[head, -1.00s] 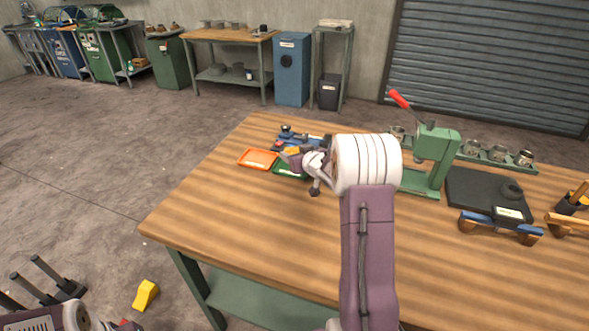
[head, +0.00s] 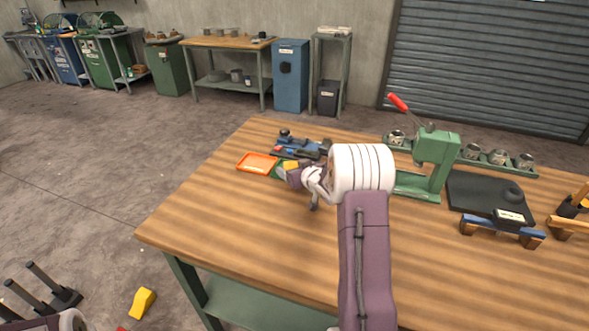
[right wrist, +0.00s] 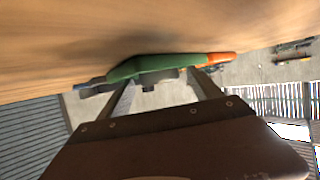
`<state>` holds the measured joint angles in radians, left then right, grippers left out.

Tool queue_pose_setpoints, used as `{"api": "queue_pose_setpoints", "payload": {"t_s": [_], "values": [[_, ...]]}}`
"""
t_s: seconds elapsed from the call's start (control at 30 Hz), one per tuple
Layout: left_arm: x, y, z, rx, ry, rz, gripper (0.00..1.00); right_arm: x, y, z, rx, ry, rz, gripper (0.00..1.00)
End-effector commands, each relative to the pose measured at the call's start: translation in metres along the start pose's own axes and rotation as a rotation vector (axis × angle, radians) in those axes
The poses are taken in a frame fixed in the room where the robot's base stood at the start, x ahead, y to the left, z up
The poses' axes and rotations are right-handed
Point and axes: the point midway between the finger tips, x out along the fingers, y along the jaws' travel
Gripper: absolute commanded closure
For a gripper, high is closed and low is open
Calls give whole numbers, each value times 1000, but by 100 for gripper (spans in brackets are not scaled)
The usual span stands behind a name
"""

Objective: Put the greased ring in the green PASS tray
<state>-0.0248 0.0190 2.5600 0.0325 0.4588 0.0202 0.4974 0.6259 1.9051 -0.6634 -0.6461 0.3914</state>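The green tray (head: 279,172) lies near the far left part of the table, partly hidden behind my right gripper (head: 287,172). In the right wrist view the green tray (right wrist: 150,66) spans the space just past the two fingertips. Small dark shapes show by the tray there, too unclear to name. I cannot make out the greased ring or the PASS lettering. Only a piece of my left arm shows at the bottom left of the head view; its gripper is not seen.
An orange tray (head: 256,163) lies left of the green one. Dark and blue tools (head: 300,146) lie behind. The table's front left is clear.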

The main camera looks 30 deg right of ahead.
Motion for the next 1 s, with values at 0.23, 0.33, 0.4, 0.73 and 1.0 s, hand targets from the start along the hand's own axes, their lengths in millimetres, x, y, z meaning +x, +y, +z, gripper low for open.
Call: {"api": "queue_pose_setpoints", "payload": {"t_s": [0.23,0.33,0.4,0.73,1.0], "values": [[-4,0,0,0,0,0,64,-31,1,-3,1,1,2,26],[-6,0,-1,0,0,0,64,-55,1,-4,0,2,3,26],[-8,0,-1,0,0,0,64,-72,1,-4,1,2,3,26],[-13,0,-1,0,0,0,64,-120,0,-2,0,1,1,26],[-13,0,-1,0,0,0,64,-121,0,-2,0,1,0,26]]}}
